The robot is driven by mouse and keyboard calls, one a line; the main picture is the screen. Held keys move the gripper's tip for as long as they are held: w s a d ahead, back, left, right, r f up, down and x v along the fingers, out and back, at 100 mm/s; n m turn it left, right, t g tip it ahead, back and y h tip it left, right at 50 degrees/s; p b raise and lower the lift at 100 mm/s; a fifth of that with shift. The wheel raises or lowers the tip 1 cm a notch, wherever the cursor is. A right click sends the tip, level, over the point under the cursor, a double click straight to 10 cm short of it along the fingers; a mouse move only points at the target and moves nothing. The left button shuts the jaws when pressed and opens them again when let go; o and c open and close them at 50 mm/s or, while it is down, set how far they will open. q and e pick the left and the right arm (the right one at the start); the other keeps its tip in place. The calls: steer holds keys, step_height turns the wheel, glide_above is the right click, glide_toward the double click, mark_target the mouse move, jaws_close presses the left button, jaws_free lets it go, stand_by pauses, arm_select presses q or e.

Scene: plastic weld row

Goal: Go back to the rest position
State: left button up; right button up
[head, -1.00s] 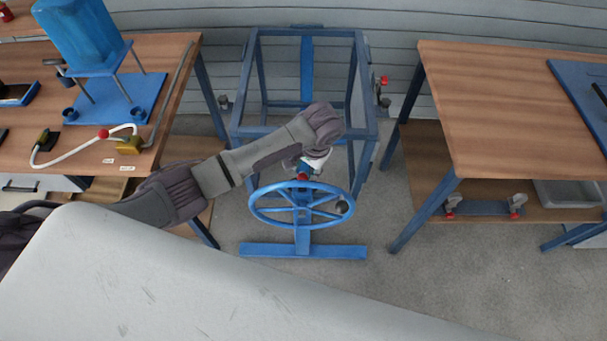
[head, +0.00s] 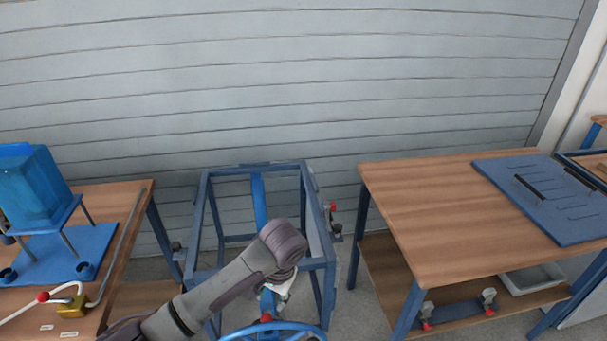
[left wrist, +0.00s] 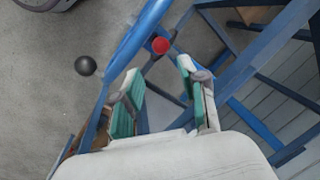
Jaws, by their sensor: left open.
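My left arm reaches in from the lower left in the head view. My left gripper (head: 277,292) is mostly hidden behind its wrist, near the blue handwheel (head: 262,328) at the bottom edge. In the left wrist view my left gripper (left wrist: 158,69) is open, its two green-padded fingers apart with nothing held between them. The handwheel's blue rim (left wrist: 140,33) passes just beyond the fingertips there, and a red knob (left wrist: 160,45) shows past the gap. A dark ball knob (left wrist: 86,66) is to the left. Whether a finger touches the wheel I cannot tell. My right gripper is not in view.
A blue frame (head: 318,238) stands behind my left arm. A wooden table (head: 420,215) with a blue board (head: 545,222) is at right. A wooden table (head: 128,220) with a blue tank (head: 35,190) is at left. A grey slatted wall (head: 280,80) closes the back.

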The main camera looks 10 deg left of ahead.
arm_select(q)
steer(key=shift+m+h, duration=0.3)
steer(key=shift+h, duration=0.5)
steer(key=s+d+f, duration=0.1)
steer(key=s+f, duration=0.1)
steer(key=s, duration=0.1)
steer(key=s+d, duration=0.1)
steer(key=shift+s+d+f, duration=0.3)
steer(key=shift+s+f, duration=0.1)
steer(key=s+a+n+t, duration=0.1)
steer(key=s+a, duration=0.2)
steer(key=s, duration=0.3)
steer(key=s+a+r+t+h, duration=0.1)
steer(key=s+a, duration=0.3)
steer(key=s, duration=0.3)
steer(key=s+a+n+t, duration=0.1)
steer(key=s+a, duration=0.2)
steer(key=s, duration=0.3)
step_height(320, 180, down, 26)
steer(key=s+g, duration=0.1)
steer(key=s, duration=0.1)
steer(key=s+a+f+g, duration=0.1)
steer(key=s+a+f, duration=0.2)
steer(key=s+f, duration=1.2)
steer(key=shift+s+a+f+g, duration=0.15)
steer(key=shift+s+f+g, duration=0.2)
steer(key=shift+s, duration=0.5)
